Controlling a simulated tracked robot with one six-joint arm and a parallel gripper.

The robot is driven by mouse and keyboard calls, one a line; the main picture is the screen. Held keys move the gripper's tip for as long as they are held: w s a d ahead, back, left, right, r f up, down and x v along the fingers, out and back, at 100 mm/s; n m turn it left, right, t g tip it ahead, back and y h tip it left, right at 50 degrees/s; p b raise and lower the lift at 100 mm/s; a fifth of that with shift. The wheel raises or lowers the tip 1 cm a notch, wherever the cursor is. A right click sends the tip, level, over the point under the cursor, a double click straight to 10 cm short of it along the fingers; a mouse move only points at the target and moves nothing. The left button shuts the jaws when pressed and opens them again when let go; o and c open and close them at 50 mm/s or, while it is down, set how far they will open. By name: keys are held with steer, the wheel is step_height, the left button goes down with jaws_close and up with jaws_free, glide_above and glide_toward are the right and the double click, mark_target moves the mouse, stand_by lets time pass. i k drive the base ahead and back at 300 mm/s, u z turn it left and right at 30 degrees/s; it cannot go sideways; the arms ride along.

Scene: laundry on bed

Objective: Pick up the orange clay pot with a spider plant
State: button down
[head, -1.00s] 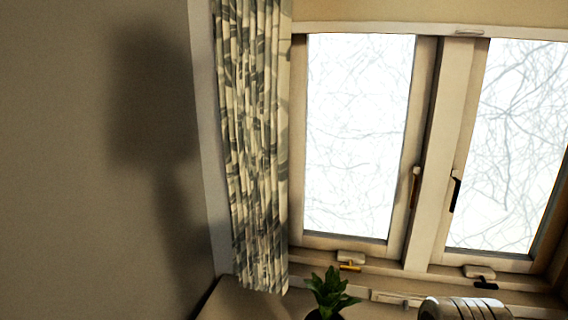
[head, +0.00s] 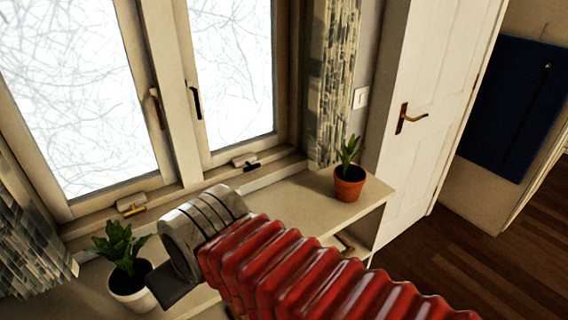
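An orange clay pot (head: 349,184) with a small green spiky-leaved plant (head: 350,151) stands upright on the right end of the pale shelf, near the curtain. My gripper (head: 174,284) is at the lower left of the head view, beyond my red bellows arm and grey wrist. Only a dark part of it shows, so its opening is hidden. It is well to the left of the orange pot, apart from it, and appears close to a white pot (head: 133,288) with a leafy plant.
The pale shelf (head: 300,205) runs below the window, with bare surface left of the orange pot. A patterned curtain (head: 330,80) hangs behind that pot. A white door (head: 432,90) and wooden floor (head: 470,235) are to the right.

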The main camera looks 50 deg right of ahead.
mark_target(349, 179)
steer(key=k, duration=1)
steer(key=z, duration=1.5)
steer(key=i, duration=0.8)
